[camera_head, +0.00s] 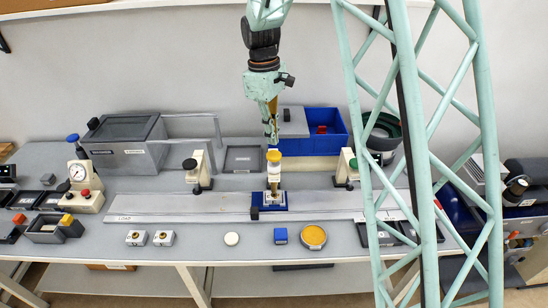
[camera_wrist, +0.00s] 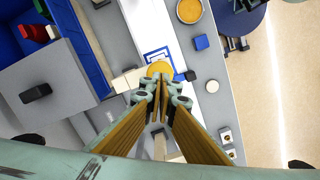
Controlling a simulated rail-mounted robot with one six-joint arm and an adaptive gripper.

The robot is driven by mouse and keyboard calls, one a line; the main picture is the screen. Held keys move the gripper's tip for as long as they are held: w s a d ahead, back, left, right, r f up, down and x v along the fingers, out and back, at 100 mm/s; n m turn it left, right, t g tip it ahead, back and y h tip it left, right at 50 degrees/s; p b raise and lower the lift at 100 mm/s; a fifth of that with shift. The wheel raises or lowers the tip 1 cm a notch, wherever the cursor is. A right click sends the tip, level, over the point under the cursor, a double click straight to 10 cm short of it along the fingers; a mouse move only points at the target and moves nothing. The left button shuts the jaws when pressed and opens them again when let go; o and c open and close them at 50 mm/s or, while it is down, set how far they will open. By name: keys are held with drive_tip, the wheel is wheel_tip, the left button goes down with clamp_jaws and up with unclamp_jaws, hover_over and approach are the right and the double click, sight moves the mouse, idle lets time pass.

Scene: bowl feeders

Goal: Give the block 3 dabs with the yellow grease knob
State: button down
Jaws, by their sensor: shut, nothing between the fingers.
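The yellow knob (camera_head: 273,156) tops an upright piece standing at a blue-edged plate (camera_head: 284,208) on the grey rail. In the wrist view the knob (camera_wrist: 158,68) is a yellow disc just beyond my fingertips, with the blue-edged plate (camera_wrist: 155,54) behind it. My gripper (camera_head: 272,140) points down right above the knob, shut and empty; its tips (camera_wrist: 163,78) are together. I cannot tell whether they touch the knob.
A round dish of yellow stuff (camera_head: 314,236) is right of the blue block, a white disc (camera_head: 231,239) left. A blue bin (camera_head: 325,125) is behind. My green lattice column crosses the right side.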

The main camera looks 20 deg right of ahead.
sight(273, 154)
drive_tip(key=shift+s+d+f+b, duration=0.15)
drive_tip(key=shift+f+b, duration=0.8)
drive_tip(key=shift+f, duration=0.95)
drive_tip(key=shift+f, duration=0.1)
drive_tip(key=shift+f+b, duration=0.7)
drive_tip(key=shift+f, duration=0.6)
drive_tip(key=shift+r, duration=0.1)
drive_tip(key=shift+w+a+r+p, duration=0.25)
drive_tip(key=shift+w+a+p, duration=0.15)
drive_tip(key=shift+w+a, duration=0.15)
drive_tip(key=shift+w+a+r+p, duration=0.2)
drive_tip(key=shift+w+a+p, duration=0.15)
drive_tip(key=shift+w+a, duration=0.2)
drive_tip(key=shift+r, duration=0.15)
wheel_tip(273, 154, up, 12)
drive_tip(key=shift+w+a, duration=0.4)
drive_tip(key=shift+a, duration=0.05)
